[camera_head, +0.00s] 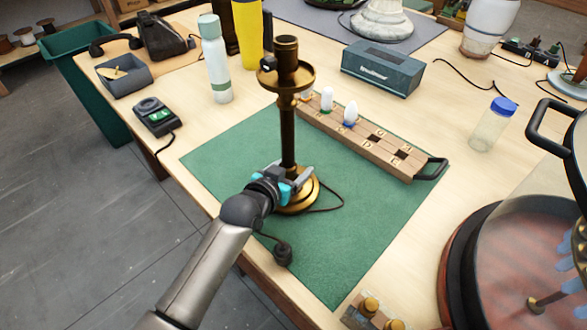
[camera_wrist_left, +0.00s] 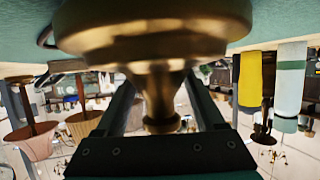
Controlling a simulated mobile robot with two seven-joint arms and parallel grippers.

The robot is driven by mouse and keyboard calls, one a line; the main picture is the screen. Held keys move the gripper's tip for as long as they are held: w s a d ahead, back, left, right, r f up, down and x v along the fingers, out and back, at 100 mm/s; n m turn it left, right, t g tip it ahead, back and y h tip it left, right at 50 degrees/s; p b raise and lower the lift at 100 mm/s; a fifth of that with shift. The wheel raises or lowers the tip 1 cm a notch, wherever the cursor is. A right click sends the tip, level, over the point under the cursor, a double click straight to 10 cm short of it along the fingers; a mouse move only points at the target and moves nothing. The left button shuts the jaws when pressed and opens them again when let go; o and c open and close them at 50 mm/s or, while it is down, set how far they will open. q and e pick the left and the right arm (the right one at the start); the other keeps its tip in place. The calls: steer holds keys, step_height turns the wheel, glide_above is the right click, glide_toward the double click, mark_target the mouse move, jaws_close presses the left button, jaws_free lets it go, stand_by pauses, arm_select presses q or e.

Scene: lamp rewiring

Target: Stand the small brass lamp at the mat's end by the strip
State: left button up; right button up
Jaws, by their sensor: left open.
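The small brass lamp (camera_head: 288,115) stands upright on the green mat (camera_head: 350,215), its round base (camera_head: 300,200) on the mat's front part. Its dark cord runs over the mat, and a black plug (camera_head: 283,252) hangs at the mat's front edge. My left gripper (camera_head: 290,178) is open low at the lamp, just above the base. In the left wrist view, the lamp's stem (camera_wrist_left: 158,95) shows between the two open fingers; contact cannot be told. The wooden strip (camera_head: 365,145), with bulbs and a black handle, lies along the mat's back edge. My right gripper is out of view.
A blue-grey speaker box (camera_head: 382,68) stands behind the strip. A white-green bottle (camera_head: 216,62) and yellow bottle (camera_head: 248,35) stand behind the mat's left side. A blue-capped jar (camera_head: 492,128) stands at right. The mat's right part is mostly clear.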

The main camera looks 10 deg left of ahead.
arm_select(q)
jaws_close()
stand_by(0.7)
stand_by(0.5)
steer(key=c, duration=0.6)
jaws_free()
steer(key=shift+c, duration=0.2)
jaws_close()
